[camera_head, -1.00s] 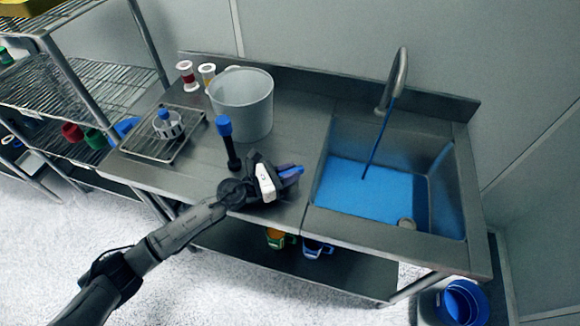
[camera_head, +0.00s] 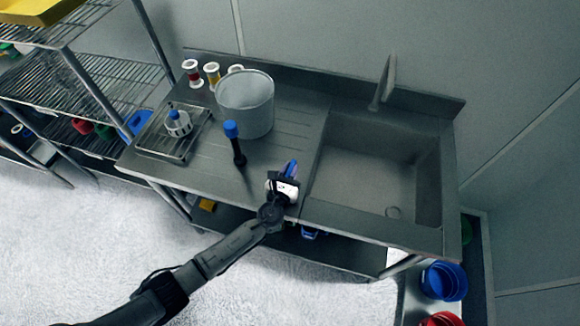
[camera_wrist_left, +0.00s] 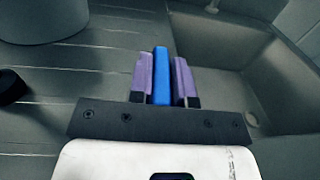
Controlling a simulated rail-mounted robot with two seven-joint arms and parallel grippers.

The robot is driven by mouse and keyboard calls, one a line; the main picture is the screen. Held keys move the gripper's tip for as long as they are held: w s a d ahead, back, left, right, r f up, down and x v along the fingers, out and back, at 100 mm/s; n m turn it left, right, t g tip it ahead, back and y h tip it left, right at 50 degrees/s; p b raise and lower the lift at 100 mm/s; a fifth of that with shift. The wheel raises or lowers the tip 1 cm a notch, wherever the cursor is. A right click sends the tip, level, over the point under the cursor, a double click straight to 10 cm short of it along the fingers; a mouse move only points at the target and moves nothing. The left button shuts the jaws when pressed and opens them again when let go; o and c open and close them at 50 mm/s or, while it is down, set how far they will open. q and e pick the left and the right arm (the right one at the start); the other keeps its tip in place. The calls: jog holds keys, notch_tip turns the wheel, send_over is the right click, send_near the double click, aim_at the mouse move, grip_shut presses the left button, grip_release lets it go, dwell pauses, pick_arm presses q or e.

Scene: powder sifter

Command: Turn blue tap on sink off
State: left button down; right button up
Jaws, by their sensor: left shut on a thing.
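The steel sink basin (camera_head: 365,180) shows no blue water and no stream under the curved faucet (camera_head: 384,82). My left gripper (camera_head: 289,170) is at the front edge of the counter, just left of the basin. In the left wrist view, its purple fingers (camera_wrist_left: 162,78) are shut on the upright blue tap handle (camera_wrist_left: 160,72), one finger on each side. The handle's lower end is hidden by the gripper. My right gripper is not in view.
A black post with a blue top (camera_head: 231,130) stands on the counter left of my gripper. Behind it is a grey bucket (camera_head: 247,105). A metal tray (camera_head: 150,146) with a white, blue-topped vessel (camera_head: 177,123) is at the left. Blue containers (camera_head: 444,281) stand at lower right.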

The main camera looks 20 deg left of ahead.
pick_arm(q)
jog(key=shift+n+y, duration=0.5)
jog(key=shift+y, duration=0.2)
jog(key=c, duration=1.1)
grip_release()
jog(key=shift+o, duration=0.2)
jog(key=s+d, duration=0.1)
jog(key=s, duration=1.2)
jog(key=shift+s+d+p, duration=0.25)
jog(key=shift+s+p, duration=0.1)
jog(key=shift+s, duration=0.05)
